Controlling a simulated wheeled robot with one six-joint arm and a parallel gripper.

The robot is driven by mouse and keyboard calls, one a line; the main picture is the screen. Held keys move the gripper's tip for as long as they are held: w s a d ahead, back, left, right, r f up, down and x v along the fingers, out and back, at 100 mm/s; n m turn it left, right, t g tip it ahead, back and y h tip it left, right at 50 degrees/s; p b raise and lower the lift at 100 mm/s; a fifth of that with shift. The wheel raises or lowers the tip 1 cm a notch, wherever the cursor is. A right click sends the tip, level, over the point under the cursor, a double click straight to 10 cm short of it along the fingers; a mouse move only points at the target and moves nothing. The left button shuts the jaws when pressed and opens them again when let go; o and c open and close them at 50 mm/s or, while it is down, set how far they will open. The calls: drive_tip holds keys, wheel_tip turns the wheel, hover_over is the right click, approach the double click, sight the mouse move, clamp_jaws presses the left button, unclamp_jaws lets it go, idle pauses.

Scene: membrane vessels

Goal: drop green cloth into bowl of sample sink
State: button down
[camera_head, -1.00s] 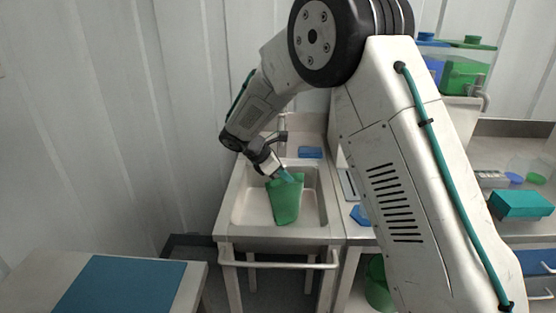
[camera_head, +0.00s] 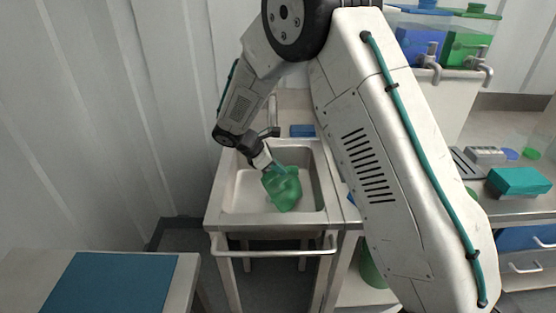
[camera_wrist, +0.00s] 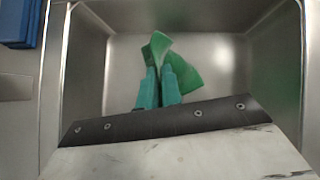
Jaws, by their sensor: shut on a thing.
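The green cloth (camera_head: 284,191) hangs crumpled from my gripper (camera_head: 277,168) over the bowl of the sample sink (camera_head: 240,194). In the wrist view my gripper (camera_wrist: 158,80) has its teal fingers shut on the cloth (camera_wrist: 184,70), which spreads out above and to the right of the fingertips. The steel bowl (camera_wrist: 225,52) lies behind the cloth there, with its walls around it in the picture. Whether the cloth's lower end touches the bowl floor, I cannot tell.
A blue block (camera_head: 302,130) lies on the sink's back ledge, near the tap (camera_head: 271,112). A rail (camera_head: 275,253) runs along the sink's front. A table with a blue mat (camera_head: 110,288) stands front left. A counter with a teal box (camera_head: 518,181) is at right.

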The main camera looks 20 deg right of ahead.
drive_tip(key=shift+f, duration=0.55)
drive_tip(key=shift+c, duration=1.4)
unclamp_jaws()
wheel_tip(320, 180, up, 6)
drive_tip(key=a+y, duration=0.2)
drive_tip(key=y, duration=0.2)
drive_tip(key=shift+y, duration=0.3)
drive_tip(key=shift+w+a, duration=0.1)
drive_tip(key=shift+a, duration=0.05)
drive_tip(key=v, duration=0.7)
drive_tip(key=shift+r, duration=0.35)
drive_tip(key=shift+a, duration=0.2)
